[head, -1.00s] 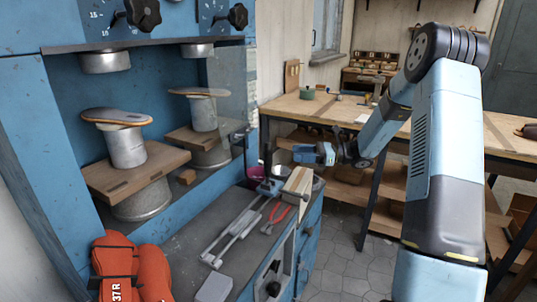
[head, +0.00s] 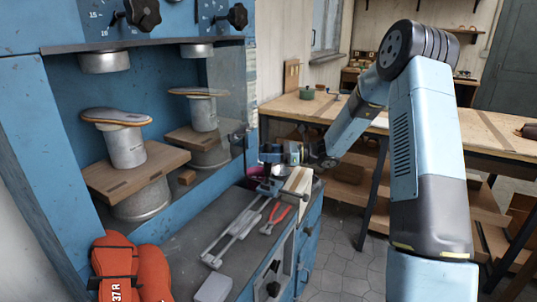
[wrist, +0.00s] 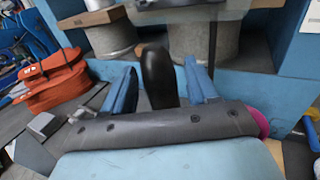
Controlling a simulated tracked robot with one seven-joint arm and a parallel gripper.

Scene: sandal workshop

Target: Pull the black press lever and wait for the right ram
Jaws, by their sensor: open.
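The black press lever (wrist: 158,75) stands upright between the two blue fingers of my gripper (wrist: 160,72) in the wrist view. The fingers are open, with a gap on each side of the handle. In the head view my gripper (head: 268,153) is at the lever above the bench end, and partly hides it. The right ram (head: 197,50) is a grey cylinder at the top of the blue press. It hangs clear above the right last (head: 203,112), which carries a sandal sole (head: 199,92).
The left ram (head: 105,62) hangs above a second last with a sole (head: 116,117). Orange mitts (head: 130,268), a metal tool and red pliers (head: 275,218) lie on the grey bench (head: 190,243). A wooden workbench (head: 290,108) stands behind.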

